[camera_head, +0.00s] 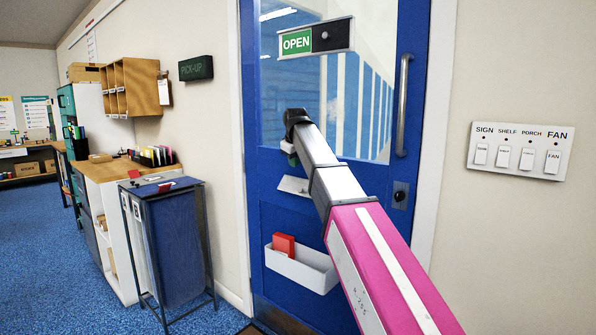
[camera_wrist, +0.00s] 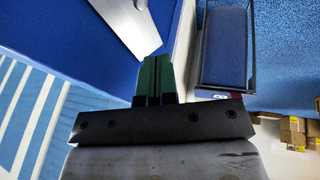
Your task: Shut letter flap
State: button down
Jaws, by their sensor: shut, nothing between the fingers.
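The letter flap (camera_head: 294,186) is a pale metal plate on the lower half of the blue door (camera_head: 265,215). It looks swung out from the door face rather than flat against it. In the wrist view the flap (camera_wrist: 115,22) shows as a grey plate at the top, just beyond the fingertips and to their left. My gripper (camera_head: 292,160) is in front of the door, above the flap, partly hidden by my arm. In the wrist view its green fingers (camera_wrist: 156,72) are together and empty. I cannot tell whether they touch the flap.
A white box (camera_head: 305,268) with a red item (camera_head: 284,246) hangs on the door below the flap. A vertical handle (camera_head: 403,105) and a lock (camera_head: 400,195) are at the door's right. A blue bin in a frame (camera_head: 170,245) stands left, with open floor (camera_head: 60,260) beyond.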

send_near(302, 195)
jog(key=a+f, duration=0.1)
jog(key=a, duration=0.3)
jog(key=shift+w+d+f, duration=0.4)
jog(key=shift+d+f, duration=0.1)
jog(key=shift+f, duration=0.15)
jog(key=shift+w+d+f, duration=0.4)
jog(key=shift+d+f, duration=0.15)
jog(key=shift+f, duration=0.1)
jog(key=shift+f+t+h, duration=0.4)
jog(key=shift+f+t, duration=0.05)
jog(key=shift+t, duration=0.05)
jog(key=shift+f+t+h, duration=0.3)
jog(key=shift+f+t, duration=0.2)
jog(key=shift+t, duration=0.1)
jog(key=t, duration=0.1)
jog(key=f+h, duration=0.1)
jog(key=f+n+t+h, duration=0.1)
jog(key=shift+w+d+f+t, duration=0.1)
jog(key=shift+w+d+t, duration=0.2)
jog(key=shift+w+d, duration=0.1)
jog(key=shift+w+d+f, duration=0.3)
jog(key=shift+w+f, duration=0.2)
jog(key=shift+f, duration=0.15)
